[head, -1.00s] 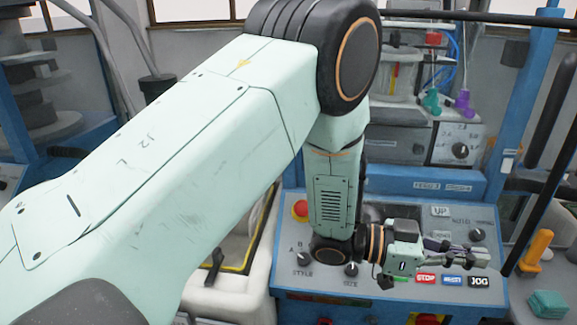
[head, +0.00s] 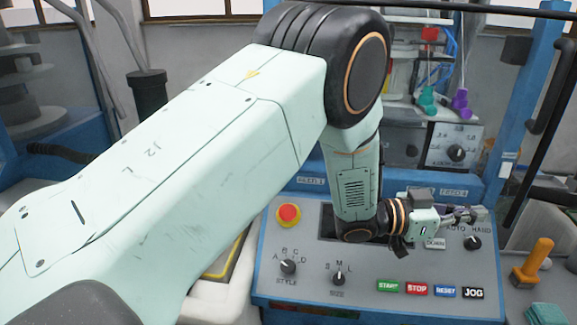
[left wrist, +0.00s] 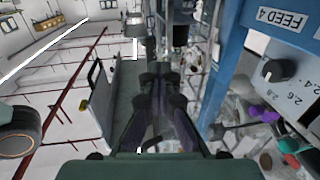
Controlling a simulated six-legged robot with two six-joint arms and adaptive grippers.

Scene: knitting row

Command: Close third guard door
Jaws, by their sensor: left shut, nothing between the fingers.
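My left gripper (head: 476,214) is shut and empty, pointing right, in front of the upper right part of the control panel (head: 310,228). In the left wrist view my left gripper (left wrist: 160,82) has its dark fingers together with nothing between them. No guard door can be made out for sure. A dark bar (head: 545,112) slants down at the right of the head view, beyond the fingertips and apart from them in the picture. I cannot tell whether it belongs to a guard door. My right gripper is in neither view.
The panel carries a red stop button (head: 288,215), knobs and coloured keys. A blue post (head: 529,95) stands at the right. A knob box (head: 455,146) is behind the panel.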

